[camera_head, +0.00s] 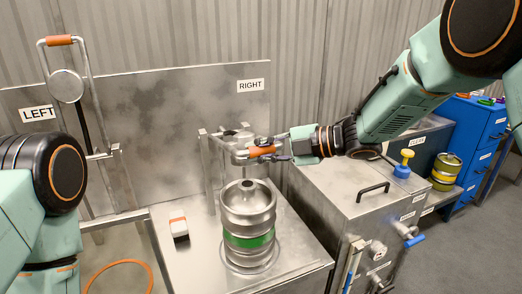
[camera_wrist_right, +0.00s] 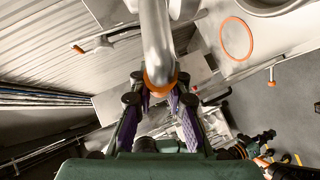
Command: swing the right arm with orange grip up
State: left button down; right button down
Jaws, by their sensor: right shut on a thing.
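The right arm with orange grip (camera_head: 262,151) sits low, extending forward over the keg's height at the right station. It also shows in the wrist view as a grey tube with an orange sleeve (camera_wrist_right: 160,88). My right gripper (camera_head: 286,150) reaches in from the right and is shut on it. In the wrist view the purple-padded fingers (camera_wrist_right: 163,105) lie on both sides of the tube. A steel keg (camera_head: 247,215) with a green band stands upright below the arm. My left gripper is out of view; only links of my left arm show.
The left station's arm with orange grip (camera_head: 59,41) stands raised beside the LEFT sign (camera_head: 39,114). A small white and orange box (camera_head: 179,225) stands on the steel table. A steel cabinet (camera_head: 350,190) with a black handle stands at right, a blue drawer unit (camera_head: 467,135) beyond.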

jog(key=w+r+p, duration=0.2)
jog(key=r+p, duration=0.1)
jog(key=r, duration=0.2)
jog(key=w+a+r+p, duration=0.1)
jog(key=w+r+p, duration=0.1)
jog(key=r, duration=0.3)
jog(key=shift+w+a+p, duration=0.25)
jog(key=shift+w+p, duration=0.05)
jog(key=shift+p, duration=0.55)
jog(key=shift+f, duration=0.1)
